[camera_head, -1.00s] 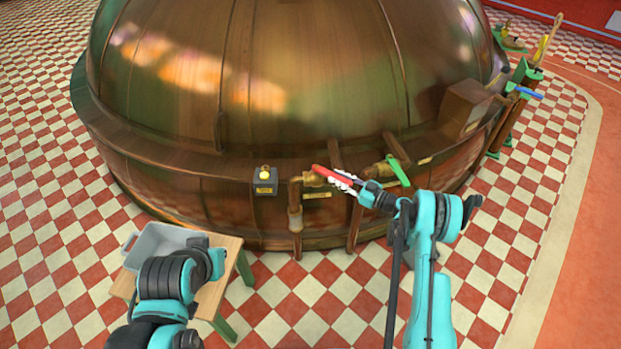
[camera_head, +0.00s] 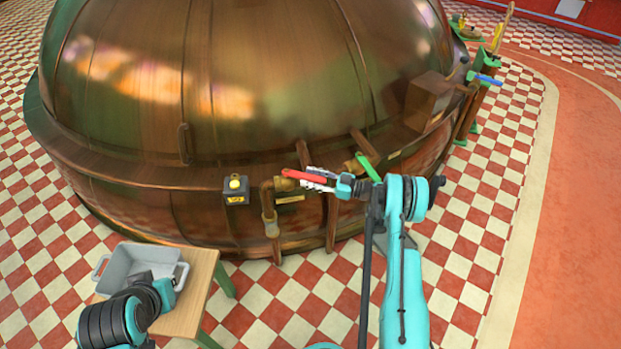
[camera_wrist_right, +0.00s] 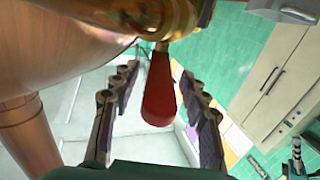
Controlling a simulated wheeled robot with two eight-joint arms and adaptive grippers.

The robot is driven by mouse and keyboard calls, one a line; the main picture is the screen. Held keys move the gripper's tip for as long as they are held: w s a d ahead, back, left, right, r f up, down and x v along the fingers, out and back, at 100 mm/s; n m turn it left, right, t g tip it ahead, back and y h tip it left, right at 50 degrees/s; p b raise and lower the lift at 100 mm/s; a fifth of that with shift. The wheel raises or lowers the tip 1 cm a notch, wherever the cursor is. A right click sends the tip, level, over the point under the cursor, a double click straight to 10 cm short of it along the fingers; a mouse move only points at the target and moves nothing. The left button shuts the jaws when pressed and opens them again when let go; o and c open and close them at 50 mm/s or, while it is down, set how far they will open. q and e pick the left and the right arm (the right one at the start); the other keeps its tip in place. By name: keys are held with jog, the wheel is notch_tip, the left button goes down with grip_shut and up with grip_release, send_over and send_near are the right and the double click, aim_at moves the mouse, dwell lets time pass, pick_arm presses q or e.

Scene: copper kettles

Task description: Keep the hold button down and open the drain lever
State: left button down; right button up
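The hold button (camera_head: 235,183) is a yellow knob on a small dark box on the kettle's lower wall. No gripper is at it. The red drain lever (camera_head: 303,177) sits on a brass valve and pipe to the right of the button. My right gripper (camera_head: 322,180) is at the lever. In the right wrist view, the red lever (camera_wrist_right: 159,92) hangs between the two spread fingers of my right gripper (camera_wrist_right: 160,78), with a gap visible on both sides. My left arm is at the lower left over the table; its fingers cannot be made out.
A green lever (camera_head: 368,168) sits just right of my right gripper. A blue lever (camera_head: 487,80) is farther right. A wooden table (camera_head: 190,308) with a grey bin (camera_head: 112,268) stands at lower left. The copper kettle (camera_head: 265,60) fills the back. The tiled floor between table and kettle is clear.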

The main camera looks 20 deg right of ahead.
jog(key=v, duration=1.2)
